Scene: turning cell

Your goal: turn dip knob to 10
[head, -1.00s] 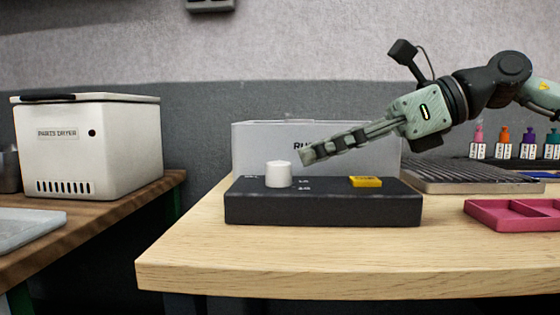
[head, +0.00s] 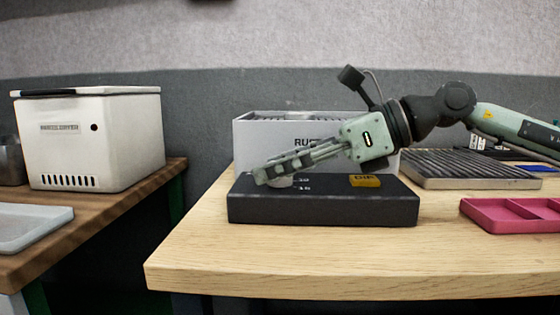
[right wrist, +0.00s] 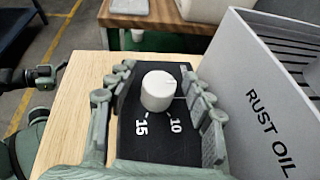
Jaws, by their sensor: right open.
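The white dip knob (right wrist: 158,90) stands on top of the black control box (head: 322,209). In the right wrist view the white numbers 15 and 10 are printed on the box beside it, on the side nearer the camera. I cannot make out where the knob points. My right gripper (right wrist: 158,72) is open, with one finger on each side of the knob and gaps showing between. In the head view this gripper (head: 262,177) hides most of the knob. A yellow DIP label (head: 365,181) lies on the box.
The grey rust oil tank (head: 243,145) stands close behind the box. A ribbed tray (head: 470,182) and a pink tray (head: 485,222) lie to the right. The parts dryer (head: 95,150) stands on the left bench. The table front is clear.

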